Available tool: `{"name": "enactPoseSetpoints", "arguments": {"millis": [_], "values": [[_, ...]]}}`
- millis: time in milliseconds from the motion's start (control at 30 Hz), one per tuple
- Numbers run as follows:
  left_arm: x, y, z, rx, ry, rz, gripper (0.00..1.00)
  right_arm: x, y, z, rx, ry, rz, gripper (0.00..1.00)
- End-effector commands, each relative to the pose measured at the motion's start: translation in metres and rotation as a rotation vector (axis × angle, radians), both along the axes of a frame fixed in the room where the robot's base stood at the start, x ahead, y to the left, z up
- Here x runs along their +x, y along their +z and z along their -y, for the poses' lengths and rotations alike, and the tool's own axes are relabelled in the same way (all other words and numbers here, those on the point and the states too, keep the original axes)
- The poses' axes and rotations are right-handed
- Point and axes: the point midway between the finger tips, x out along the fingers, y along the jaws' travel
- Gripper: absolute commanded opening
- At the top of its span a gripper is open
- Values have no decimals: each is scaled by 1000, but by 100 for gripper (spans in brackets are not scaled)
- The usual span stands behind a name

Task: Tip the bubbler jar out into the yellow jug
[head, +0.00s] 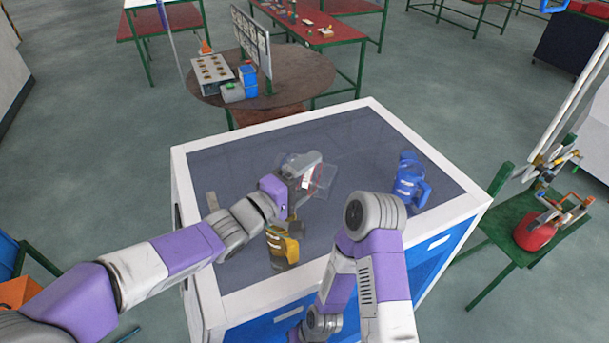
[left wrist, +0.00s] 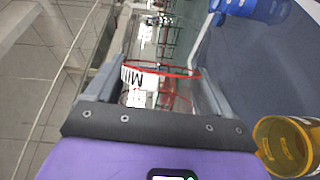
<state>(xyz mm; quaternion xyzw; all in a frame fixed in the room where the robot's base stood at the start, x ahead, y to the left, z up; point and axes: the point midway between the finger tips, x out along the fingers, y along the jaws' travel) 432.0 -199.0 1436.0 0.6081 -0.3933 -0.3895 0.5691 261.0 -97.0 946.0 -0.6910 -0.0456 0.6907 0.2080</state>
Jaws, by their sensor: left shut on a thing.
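The clear bubbler jar (head: 325,177) is in the fingers of my left gripper (head: 308,170), above the middle of the table. In the left wrist view the jar shows a red rim and a white label with black letters (left wrist: 138,77) between the shut fingers (left wrist: 160,95). It looks tilted; its exact lean and contents are hard to make out. The yellow jug (head: 284,246) stands on the table on the near side of my left gripper, apart from the jar. Its round amber opening shows at the right of the left wrist view (left wrist: 287,143). My right gripper is not in view.
A blue jug (head: 410,186) stands on the right of the white-framed table (head: 450,180). My right arm is folded over the near edge. The far part of the tabletop is clear.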

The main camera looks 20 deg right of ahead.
Motion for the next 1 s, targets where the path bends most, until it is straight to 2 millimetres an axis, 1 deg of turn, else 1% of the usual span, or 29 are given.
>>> {"name": "enactPoseSetpoints", "arguments": {"millis": [33, 300, 367, 433, 700, 1000], "values": [[-2, -4, 2, 23, -2, 31, 37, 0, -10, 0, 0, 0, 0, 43], [-5, -14, 5, 150, 1, 156, 37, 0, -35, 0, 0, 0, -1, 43], [-5, -14, 5, 201, 1, 197, 37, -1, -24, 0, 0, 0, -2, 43], [-7, -18, 7, 255, 0, 253, 37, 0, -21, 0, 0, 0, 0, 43], [-8, -33, 8, 406, 0, 404, 37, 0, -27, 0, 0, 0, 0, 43], [-8, -35, 8, 442, 2, 439, 37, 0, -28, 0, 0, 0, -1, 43]]}}
